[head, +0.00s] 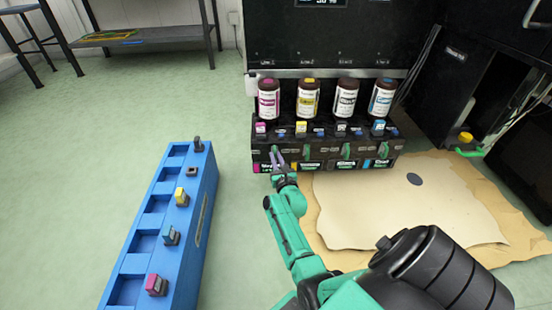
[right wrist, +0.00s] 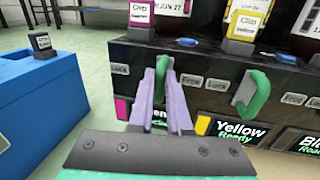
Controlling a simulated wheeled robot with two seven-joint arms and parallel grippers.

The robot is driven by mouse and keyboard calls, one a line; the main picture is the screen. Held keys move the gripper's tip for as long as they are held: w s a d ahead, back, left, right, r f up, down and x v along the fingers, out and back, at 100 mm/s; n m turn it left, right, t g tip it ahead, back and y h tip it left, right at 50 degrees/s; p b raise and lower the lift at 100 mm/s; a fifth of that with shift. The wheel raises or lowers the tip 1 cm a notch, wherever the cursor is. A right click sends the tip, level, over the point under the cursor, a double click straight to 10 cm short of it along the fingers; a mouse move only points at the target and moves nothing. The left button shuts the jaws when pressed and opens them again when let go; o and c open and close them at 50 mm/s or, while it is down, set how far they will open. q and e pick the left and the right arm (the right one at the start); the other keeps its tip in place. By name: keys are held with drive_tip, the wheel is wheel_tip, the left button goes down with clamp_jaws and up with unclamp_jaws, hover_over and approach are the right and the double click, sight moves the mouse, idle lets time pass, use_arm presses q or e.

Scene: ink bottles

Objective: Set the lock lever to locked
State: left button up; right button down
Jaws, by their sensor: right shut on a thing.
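My right gripper (head: 279,158) is at the front of the black ink unit, at its left end. In the right wrist view its two purple fingers (right wrist: 162,90) are shut on the green lever (right wrist: 162,66) of the magenta station, gripping it from either side. This lever looks nearly upright, between a "Lock" label (right wrist: 120,69) on its left and another label (right wrist: 190,82) on its right, hard to read. Its lower part is hidden between the fingers. The yellow station's green lever (right wrist: 252,92) beside it slants down to the left. My left gripper is not in view.
Magenta (head: 268,100), yellow (head: 307,98), black (head: 347,98) and cyan (head: 382,98) bottles stand on the unit (head: 325,150). Brown paper (head: 400,200) lies on the floor in front. Green floor is open between.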

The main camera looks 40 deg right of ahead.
idle(0.5)
drive_tip(key=shift+w+a, duration=0.8)
drive_tip(key=shift+a, duration=0.3)
drive_tip(key=shift+w+a, duration=0.2)
drive_tip(key=shift+a, duration=0.1)
drive_tip(key=c, duration=0.9)
unclamp_jaws()
drive_tip(key=shift+w, duration=0.1)
